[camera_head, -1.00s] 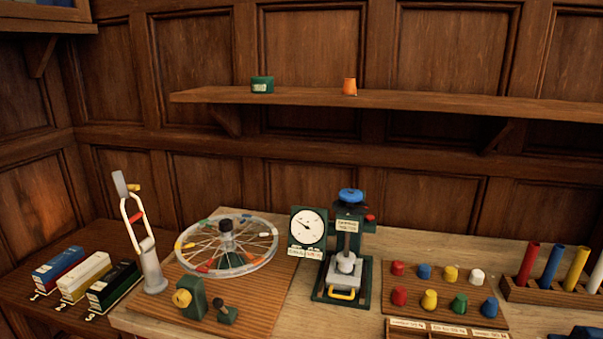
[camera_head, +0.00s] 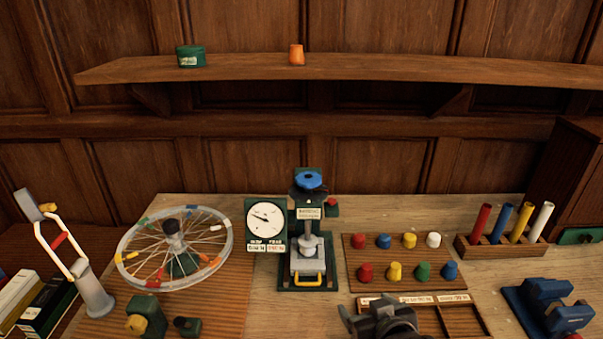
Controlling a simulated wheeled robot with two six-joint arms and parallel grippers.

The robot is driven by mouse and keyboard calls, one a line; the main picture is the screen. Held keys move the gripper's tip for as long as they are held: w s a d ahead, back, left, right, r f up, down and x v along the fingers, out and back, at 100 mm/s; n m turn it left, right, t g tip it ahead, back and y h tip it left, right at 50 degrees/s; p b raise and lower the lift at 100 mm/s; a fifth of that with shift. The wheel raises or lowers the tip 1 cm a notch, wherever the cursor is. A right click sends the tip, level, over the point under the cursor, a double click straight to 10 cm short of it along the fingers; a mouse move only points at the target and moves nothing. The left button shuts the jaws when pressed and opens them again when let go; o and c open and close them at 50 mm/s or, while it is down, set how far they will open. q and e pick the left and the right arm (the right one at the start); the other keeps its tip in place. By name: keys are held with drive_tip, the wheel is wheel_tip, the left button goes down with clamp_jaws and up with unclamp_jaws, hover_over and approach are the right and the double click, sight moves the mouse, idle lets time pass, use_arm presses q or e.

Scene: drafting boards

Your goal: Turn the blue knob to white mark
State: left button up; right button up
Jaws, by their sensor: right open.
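The blue knob (camera_head: 310,180) sits on top of a dark green press-like stand (camera_head: 307,235) at the centre of the bench. I cannot make out a white mark near it at this size. A round white dial (camera_head: 266,220) with a dark needle stands just left of the stand. My right gripper (camera_head: 366,318) is a dark shape at the bottom edge, open, in front of and right of the stand, well apart from the knob. Part of it is cut off by the frame. My left gripper is not in view.
A board of coloured pegs (camera_head: 354,285) lies right of the stand, with a wooden tray (camera_head: 465,320) in front. A rack of coloured tubes (camera_head: 490,249) and a blue vise-like tool (camera_head: 548,305) are further right. A spoked wheel (camera_head: 140,277) stands left. A shelf (camera_head: 380,67) runs above.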

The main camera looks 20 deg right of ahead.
drive_tip(key=w+a+r+t, duration=0.3)
drive_tip(key=w+r, duration=0.1)
drive_tip(key=r, duration=0.4)
drive_tip(key=w+a+r+t, duration=0.25)
drive_tip(key=w+r, duration=0.25)
drive_tip(key=r, duration=0.3)
drive_tip(key=p, duration=0.5)
approach(308, 176)
drive_tip(key=shift+t, duration=0.35)
drive_tip(key=w, duration=1)
drive_tip(key=shift+d+f, duration=0.3)
drive_tip(key=shift+f, duration=0.1)
drive_tip(key=c, duration=1)
